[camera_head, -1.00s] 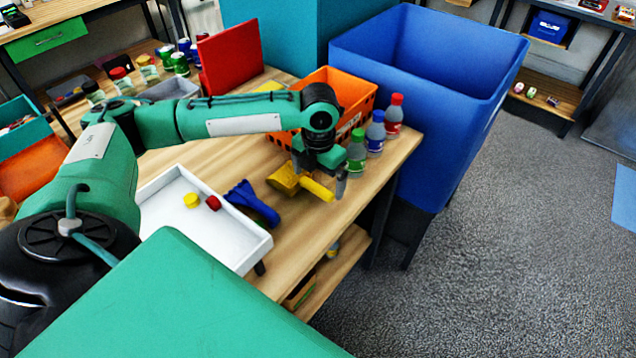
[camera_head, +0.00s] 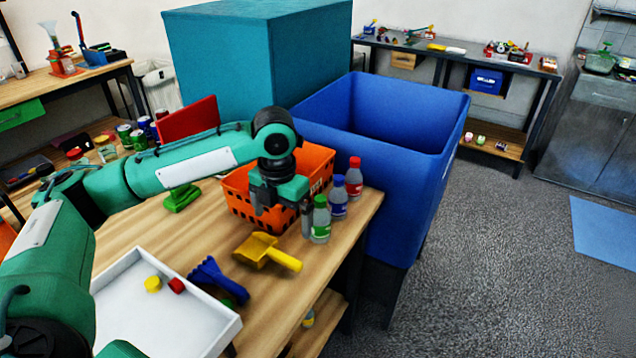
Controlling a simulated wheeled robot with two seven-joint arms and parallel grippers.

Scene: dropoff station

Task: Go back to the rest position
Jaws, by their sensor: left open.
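My left gripper (camera_head: 282,212) is open and empty. It hangs in front of the orange basket (camera_head: 322,166), just left of the green-capped bottle (camera_head: 320,222). A yellow scoop (camera_head: 262,250) lies on the wooden table (camera_head: 205,228) below the gripper, apart from it. My left arm reaches in from the left across the table. My right gripper is not in view.
A blue-capped bottle (camera_head: 338,198) and a red-capped bottle (camera_head: 354,178) stand by the basket. A white tray (camera_head: 190,338) holds a yellow and a red piece. A blue brush (camera_head: 212,272) lies beside it.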

